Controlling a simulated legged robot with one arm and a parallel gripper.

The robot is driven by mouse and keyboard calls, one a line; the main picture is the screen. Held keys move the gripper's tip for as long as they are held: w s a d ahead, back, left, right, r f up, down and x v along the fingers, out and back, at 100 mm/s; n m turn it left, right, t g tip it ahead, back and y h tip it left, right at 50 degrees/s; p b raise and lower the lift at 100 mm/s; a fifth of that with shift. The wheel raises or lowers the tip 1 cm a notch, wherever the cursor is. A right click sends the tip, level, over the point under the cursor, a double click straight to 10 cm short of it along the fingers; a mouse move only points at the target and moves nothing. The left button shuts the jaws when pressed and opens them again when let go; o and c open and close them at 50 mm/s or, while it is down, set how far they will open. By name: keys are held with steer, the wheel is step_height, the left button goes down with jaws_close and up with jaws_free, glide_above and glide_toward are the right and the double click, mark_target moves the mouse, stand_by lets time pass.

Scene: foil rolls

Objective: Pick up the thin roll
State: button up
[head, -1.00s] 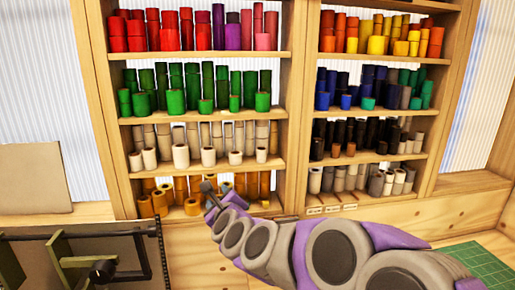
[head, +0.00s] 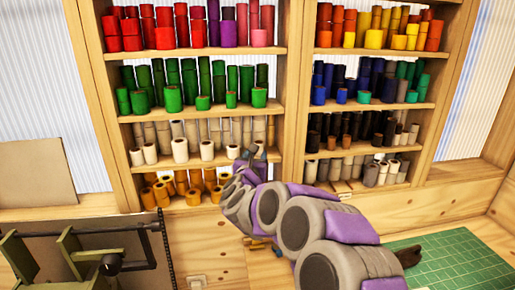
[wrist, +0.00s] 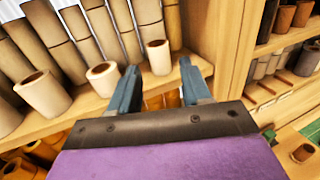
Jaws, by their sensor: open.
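My gripper (wrist: 159,72) is open, and nothing is held between its two blue-grey fingers. In the head view, my gripper (head: 252,156) is at the right end of the cream and tan shelf row. A short, narrow cream roll (wrist: 159,57) stands upright on the shelf just beyond the gap between the fingertips. Wider cream rolls (wrist: 103,80) stand to its left, and tall tan rolls (wrist: 125,30) stand behind. Several rolls are narrow, so I cannot tell for certain which one is the thin roll. The gripper hides part of the shelf in the head view.
A wooden upright (wrist: 235,60) stands close on the right of the fingers. The shelf board (wrist: 75,118) runs below them, with orange rolls (head: 160,192) underneath. Green rolls (head: 172,98) fill the shelf above. A green mat (head: 455,265) lies at lower right.

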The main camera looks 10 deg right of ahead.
mark_target(259, 141)
steer(key=x, duration=0.3)
steer(key=a+p+x, duration=0.1)
steer(key=x, duration=0.1)
steer(key=shift+w+d, duration=0.1)
steer(key=shift+w, duration=0.15)
steer(key=shift+w+d+r, duration=0.1)
steer(key=shift+w+d, duration=0.2)
steer(key=p+x, duration=0.1)
steer(key=x, duration=0.1)
steer(key=p+x, duration=0.1)
steer(key=x, duration=0.1)
steer(key=shift+s+d+r, duration=0.15)
steer(key=shift+d, duration=0.1)
steer(key=shift+w, duration=0.45)
steer(key=shift+a, duration=0.3)
steer(key=shift+s+d, duration=0.1)
steer(key=shift+d, duration=0.15)
steer(key=c, duration=0.7)
